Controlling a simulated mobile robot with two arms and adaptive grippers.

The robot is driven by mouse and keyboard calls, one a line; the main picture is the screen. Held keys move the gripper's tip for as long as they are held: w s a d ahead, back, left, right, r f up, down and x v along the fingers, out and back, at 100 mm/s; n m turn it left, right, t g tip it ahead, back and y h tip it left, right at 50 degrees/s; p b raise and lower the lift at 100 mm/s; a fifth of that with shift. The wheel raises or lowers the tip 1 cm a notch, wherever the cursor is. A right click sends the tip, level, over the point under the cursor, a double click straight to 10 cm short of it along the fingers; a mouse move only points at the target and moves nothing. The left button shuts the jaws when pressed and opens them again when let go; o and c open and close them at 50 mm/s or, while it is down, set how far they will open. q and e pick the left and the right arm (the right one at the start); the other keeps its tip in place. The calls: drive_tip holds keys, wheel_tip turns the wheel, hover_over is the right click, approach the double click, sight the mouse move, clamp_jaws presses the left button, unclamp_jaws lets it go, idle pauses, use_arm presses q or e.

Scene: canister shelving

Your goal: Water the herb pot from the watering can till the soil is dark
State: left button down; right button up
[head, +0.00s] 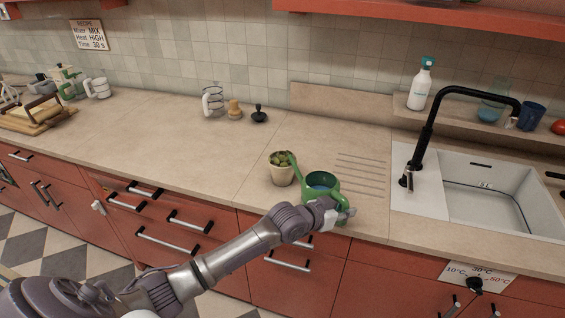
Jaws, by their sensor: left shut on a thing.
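The herb pot (281,173) is a small cream pot with green leaves, standing on the counter left of the sink. The green watering can (321,183) is just right of it, with bluish water visible in its open top. Its spout reaches left to the pot's leaves. My left gripper (345,213) is shut on the watering can at its near right side; the fingers are partly hidden. The can looks nearly upright, and I cannot tell if it touches the counter. No pouring stream shows. The soil's colour is hidden by the leaves. My right gripper is out of view.
The sink (490,200) with a black faucet (428,130) is at right. A ledge behind holds a spray bottle (420,85) and a blue cup (531,116). The counter left of the pot is clear.

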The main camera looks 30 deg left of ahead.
use_arm(q)
drive_tip(key=shift+d+f, duration=0.15)
drive_tip(key=shift+d, duration=0.15)
drive_tip(key=shift+s+d+r+p, duration=0.1)
drive_tip(key=shift+s+r+p, duration=0.05)
drive_tip(key=shift+r+p, duration=0.2)
drive_tip(key=s+d+r+p, duration=0.2)
drive_tip(key=d+r+p, duration=0.2)
drive_tip(key=d+p, duration=0.1)
drive_tip(key=shift+d+r+p, duration=0.15)
drive_tip(key=shift+r+p, duration=0.1)
drive_tip(key=shift+p, duration=0.65)
drive_tip(key=shift+f, duration=0.1)
